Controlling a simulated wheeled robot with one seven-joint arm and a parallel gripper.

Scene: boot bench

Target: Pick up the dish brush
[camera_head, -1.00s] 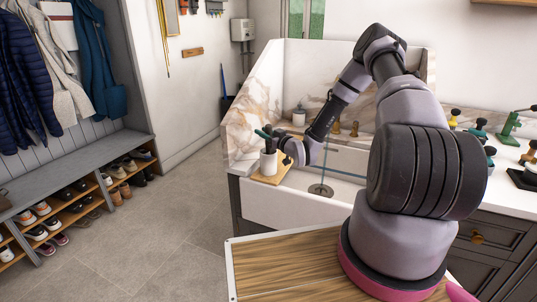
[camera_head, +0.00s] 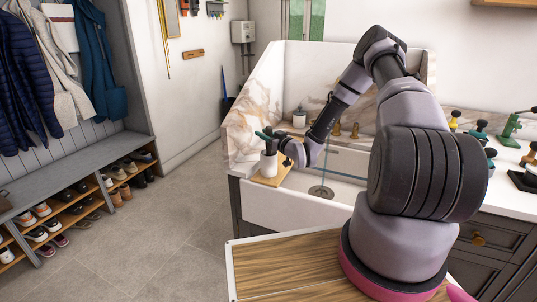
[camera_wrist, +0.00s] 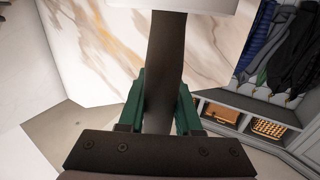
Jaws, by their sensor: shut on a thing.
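The dish brush (camera_wrist: 166,55) shows in the wrist view as a broad dark handle running between my green fingers. My gripper (camera_wrist: 160,105) is shut on it.
A marble splash wall (camera_head: 257,105) rises close behind.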

